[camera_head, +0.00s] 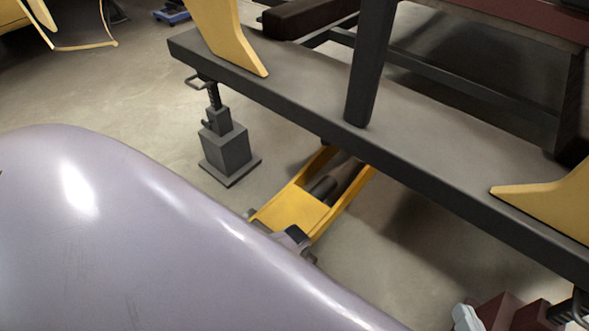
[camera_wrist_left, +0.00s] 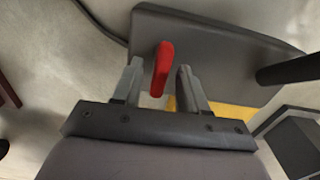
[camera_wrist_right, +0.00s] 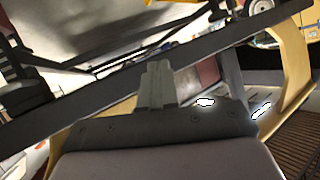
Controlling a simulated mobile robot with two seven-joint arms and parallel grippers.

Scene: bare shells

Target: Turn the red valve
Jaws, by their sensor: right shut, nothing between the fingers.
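The red valve handle (camera_wrist_left: 163,68) shows in the left wrist view as a narrow upright red bar in front of a dark grey plate (camera_wrist_left: 215,50). My left gripper (camera_wrist_left: 159,83) is open, with one finger on each side of the handle as seen from its camera. Gaps show between the handle and both fingers, and I cannot tell how deep it lies between them. My right gripper (camera_wrist_right: 158,83) is shut and empty in the right wrist view, its fingers together in front of a long dark beam (camera_wrist_right: 95,104). No red valve handle shows in the head view.
A long dark beam (camera_head: 300,88) with yellow brackets (camera_head: 232,35) crosses the head view. A grey stand (camera_head: 226,146) and a yellow jack-like frame (camera_head: 291,209) are below it. A smooth grey-purple surface covers the lower left. Bare floor (camera_head: 100,85) lies at the upper left.

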